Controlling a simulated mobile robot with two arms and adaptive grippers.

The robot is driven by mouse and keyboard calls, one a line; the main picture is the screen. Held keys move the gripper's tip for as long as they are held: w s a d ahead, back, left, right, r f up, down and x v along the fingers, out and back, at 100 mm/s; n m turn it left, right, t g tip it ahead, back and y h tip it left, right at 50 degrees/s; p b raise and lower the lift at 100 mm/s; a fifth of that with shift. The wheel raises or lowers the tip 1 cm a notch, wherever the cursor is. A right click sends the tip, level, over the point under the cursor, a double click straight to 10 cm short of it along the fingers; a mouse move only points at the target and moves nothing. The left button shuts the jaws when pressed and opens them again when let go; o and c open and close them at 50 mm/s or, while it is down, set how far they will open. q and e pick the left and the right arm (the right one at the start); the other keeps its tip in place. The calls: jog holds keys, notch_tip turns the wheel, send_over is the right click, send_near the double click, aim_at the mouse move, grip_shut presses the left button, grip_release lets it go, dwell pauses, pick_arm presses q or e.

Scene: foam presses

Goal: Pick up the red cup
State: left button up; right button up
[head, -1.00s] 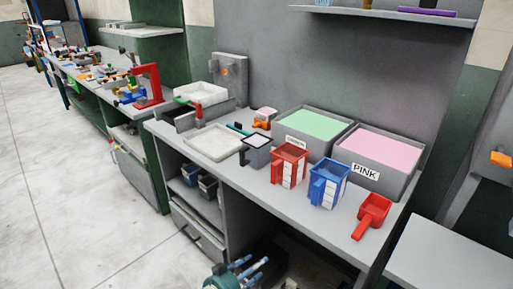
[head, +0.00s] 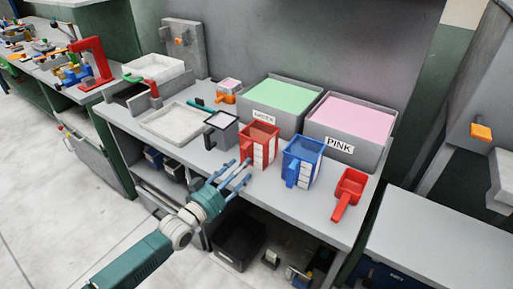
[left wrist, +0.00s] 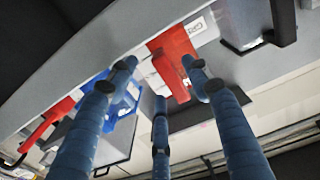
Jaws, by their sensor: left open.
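The red cup (head: 262,146) stands upright on the grey workbench (head: 232,172), with a white scale on its side and a handle toward the bench front. In the left wrist view the red cup (left wrist: 172,66) shows beyond the spread fingers, partly hidden by them. My left gripper (head: 236,176) is open and empty, just in front of the cup and over the bench's front edge. Its blue fingers also show in the left wrist view (left wrist: 158,78). They look close to the cup's handle, but I cannot tell whether they touch it. My right gripper is not in view.
A blue cup (head: 302,162) stands close to the right of the red cup, and a grey cup (head: 221,130) to its left. A red scoop (head: 348,192) lies farther right. The green-filled bin (head: 252,118) and pink-filled bin (head: 372,155) stand behind.

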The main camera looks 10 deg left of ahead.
aim_at(246, 168)
pick_arm(q)
jog(key=x, duration=0.4)
jog(key=shift+a, duration=0.1)
jog(key=shift+r, duration=0.15)
grip_shut()
